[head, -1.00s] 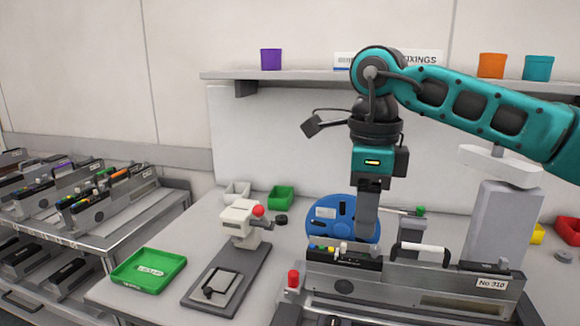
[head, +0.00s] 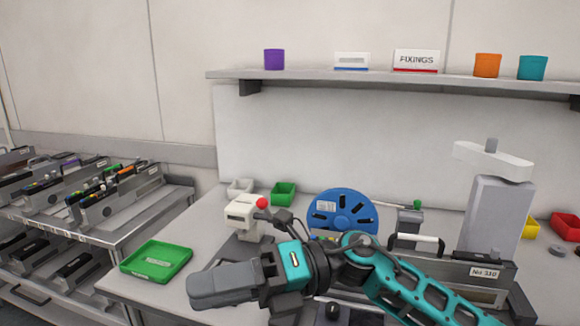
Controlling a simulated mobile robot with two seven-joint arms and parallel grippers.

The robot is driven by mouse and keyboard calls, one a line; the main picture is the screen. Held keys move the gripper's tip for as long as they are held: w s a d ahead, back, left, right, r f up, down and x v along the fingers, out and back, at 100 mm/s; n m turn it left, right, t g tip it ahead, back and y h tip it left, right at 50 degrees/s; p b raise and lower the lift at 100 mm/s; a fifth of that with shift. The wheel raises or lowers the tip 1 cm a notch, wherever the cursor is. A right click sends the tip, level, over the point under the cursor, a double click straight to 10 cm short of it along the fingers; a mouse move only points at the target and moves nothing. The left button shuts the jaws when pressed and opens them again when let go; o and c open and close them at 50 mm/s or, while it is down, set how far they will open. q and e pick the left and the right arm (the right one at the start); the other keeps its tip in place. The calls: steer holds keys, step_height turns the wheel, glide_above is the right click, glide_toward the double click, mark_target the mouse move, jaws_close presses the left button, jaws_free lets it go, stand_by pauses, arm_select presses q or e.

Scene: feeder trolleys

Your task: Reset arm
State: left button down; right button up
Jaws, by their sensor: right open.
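My right arm comes in from the lower right, low over the bench. Its gripper (head: 222,286) points left, with its grey fingers seen from the side. It is in front of the white device with the red knob (head: 245,217) and hides most of that device's dark base. It is right of the green tray (head: 156,261), apart from it in the picture. I see nothing between the fingers. My arm also covers much of the feeder marked No 310 (head: 485,272). My left gripper is not in view.
A blue reel (head: 346,209) stands behind my arm. A grey press-like block (head: 494,215) is at the right. Trolley shelves with several feeders (head: 120,190) stand at the left. A shelf (head: 400,77) holds pots and signs. Small green (head: 283,194) and red (head: 566,226) bins sit on the bench.

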steer(key=w+d+f+m+t+h, duration=0.35)
steer(key=d+f+m+t, duration=0.35)
steer(key=m+t, duration=0.7)
steer(key=w+d+f+m+t+h, duration=0.3)
steer(key=d+f+m+t, duration=0.55)
steer(key=m, duration=1.05)
steer(key=s+d+f+m+g+h, duration=0.2)
steer(key=s+d+f+m+h, duration=0.2)
steer(key=s+f, duration=0.3)
steer(key=s+d+f+m+g+h, duration=0.3)
steer(key=s+d+f+m, duration=0.3)
steer(key=f, duration=0.7)
steer(key=shift+s+d+f+h, duration=0.2)
steer(key=shift+s+d+h, duration=0.15)
steer(key=shift+d+h, duration=0.4)
